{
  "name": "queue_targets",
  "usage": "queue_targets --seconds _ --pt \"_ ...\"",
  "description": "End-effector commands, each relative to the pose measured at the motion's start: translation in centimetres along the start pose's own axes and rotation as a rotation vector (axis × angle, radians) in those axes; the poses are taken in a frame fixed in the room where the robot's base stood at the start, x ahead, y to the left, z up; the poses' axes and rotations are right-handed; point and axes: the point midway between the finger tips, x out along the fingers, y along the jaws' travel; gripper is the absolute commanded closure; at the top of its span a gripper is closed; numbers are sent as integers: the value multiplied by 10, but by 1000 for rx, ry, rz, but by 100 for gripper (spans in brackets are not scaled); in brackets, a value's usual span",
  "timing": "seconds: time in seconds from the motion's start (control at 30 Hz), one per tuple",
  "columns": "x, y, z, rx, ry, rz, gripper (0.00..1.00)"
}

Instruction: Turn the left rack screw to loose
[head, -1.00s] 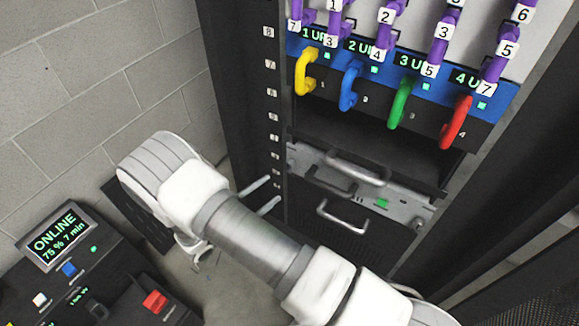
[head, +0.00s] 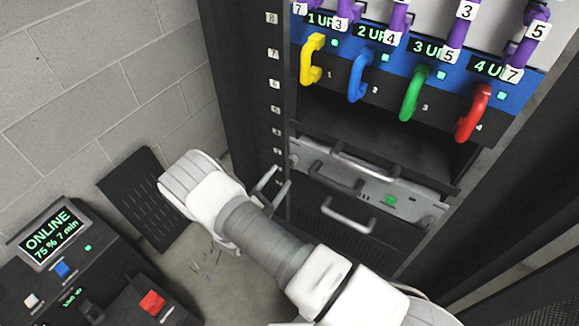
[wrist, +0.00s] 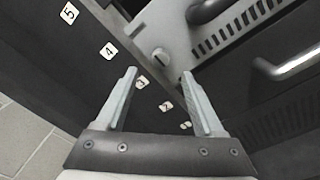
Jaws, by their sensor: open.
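The left rack screw (wrist: 160,57) is a pale round head with a dark slot, at the left end of the silver unit (wrist: 178,28) in the wrist view. In the head view the silver unit (head: 365,178) sits low in the rack; its left end is beside my fingertips, and the screw is too small to make out there. My gripper (wrist: 159,72) is open and empty. In the wrist view the screw shows between and just beyond the two fingertips, apart from both. My gripper (head: 277,175) is in front of the rack's left post in the head view.
Numbered labels run down the rack post (wrist: 85,45). Bar handles (head: 348,216) stick out from the units. Yellow (head: 312,58), blue, green and red (head: 473,112) hooked handles hang above. A console (head: 95,265) reading ONLINE stands at lower left. A perforated black panel (head: 145,198) is by the wall.

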Motion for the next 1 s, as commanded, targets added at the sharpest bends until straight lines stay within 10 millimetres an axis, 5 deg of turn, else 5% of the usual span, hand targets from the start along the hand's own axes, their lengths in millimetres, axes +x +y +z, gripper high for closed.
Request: queue_targets --seconds 0.3,0.77,1.0 --pt "57 -2 0 0 -2 -2 31" --pt "71 0 0 -1 0 -1 31" --pt "70 0 0 -1 0 -1 72"
